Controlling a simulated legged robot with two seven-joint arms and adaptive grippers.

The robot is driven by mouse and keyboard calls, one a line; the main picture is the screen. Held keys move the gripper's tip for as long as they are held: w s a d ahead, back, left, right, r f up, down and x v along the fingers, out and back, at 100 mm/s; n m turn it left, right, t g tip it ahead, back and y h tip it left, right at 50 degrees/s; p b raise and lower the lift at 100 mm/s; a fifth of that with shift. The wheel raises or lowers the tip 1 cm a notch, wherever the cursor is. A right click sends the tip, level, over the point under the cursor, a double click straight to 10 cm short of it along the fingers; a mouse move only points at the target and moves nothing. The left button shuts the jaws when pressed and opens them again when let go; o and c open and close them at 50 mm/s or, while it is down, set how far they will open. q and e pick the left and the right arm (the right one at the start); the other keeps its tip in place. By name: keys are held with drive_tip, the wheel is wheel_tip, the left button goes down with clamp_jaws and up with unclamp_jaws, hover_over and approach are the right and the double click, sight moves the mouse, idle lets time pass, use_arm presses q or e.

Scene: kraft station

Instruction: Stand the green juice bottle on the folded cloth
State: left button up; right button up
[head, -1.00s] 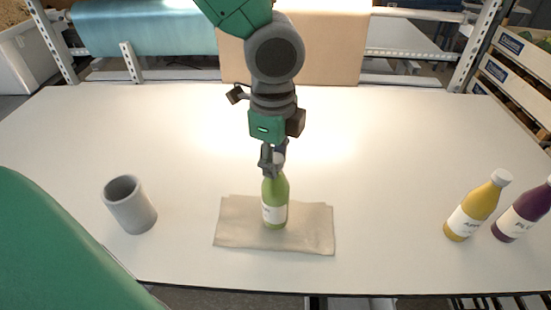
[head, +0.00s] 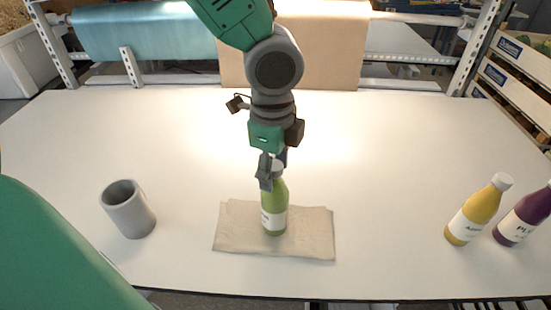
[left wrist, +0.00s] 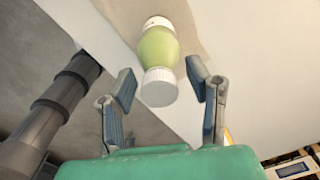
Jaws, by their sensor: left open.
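The green juice bottle (head: 274,208) stands upright on the folded beige cloth (head: 310,236), near the cloth's middle. My left gripper (head: 271,172) is at the bottle's cap, over its top. In the left wrist view the bottle (left wrist: 159,50) shows cap-first between the two spread fingers of the left gripper (left wrist: 166,95), with a gap on each side of the cap. The left gripper is open and holds nothing. My right gripper is not in view.
A grey cup (head: 129,210) stands at the left of the table. A yellow bottle (head: 478,212) and a purple bottle (head: 522,216) stand at the right edge. The table (head: 400,150) between is clear. Crates (head: 520,75) stand beyond its right side.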

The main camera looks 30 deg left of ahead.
use_arm(q)
wheel_tip(320, 180, up, 13)
drive_tip(key=shift+s+p, duration=0.2)
drive_tip(key=shift+p, duration=0.25)
